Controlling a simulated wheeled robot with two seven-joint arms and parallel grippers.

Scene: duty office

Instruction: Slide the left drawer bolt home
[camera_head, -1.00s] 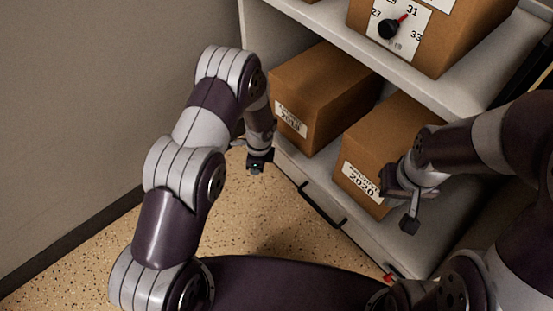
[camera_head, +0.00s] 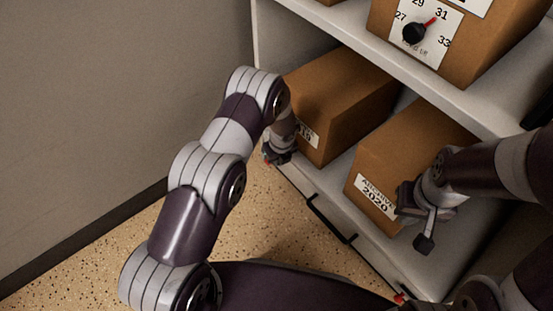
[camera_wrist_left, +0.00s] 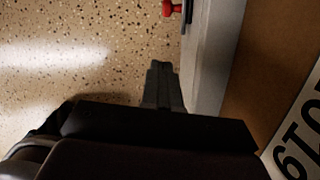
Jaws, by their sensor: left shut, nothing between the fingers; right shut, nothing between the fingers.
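The left drawer bolt shows as a red knob (camera_wrist_left: 172,9) on a dark mount at the drawer front's edge, at the top of the left wrist view. A bit of red (camera_head: 267,156) also shows beside my left gripper in the head view. My left gripper (camera_head: 278,156) is shut and empty at the shelf unit's left front corner. In the left wrist view its fingers (camera_wrist_left: 162,82) point toward the knob, with a gap in the picture. My right gripper (camera_head: 425,240) is shut and empty in front of the 2020 box. The bolt's far end is hidden.
The drawer front (camera_head: 300,183) has a dark bar handle (camera_head: 330,220). Another red knob (camera_head: 400,297) shows at its right end. Cardboard boxes (camera_head: 345,100) (camera_head: 410,150) stand on the shelf above. A grey wall (camera_head: 110,90) is at left; speckled floor (camera_head: 262,215) is clear.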

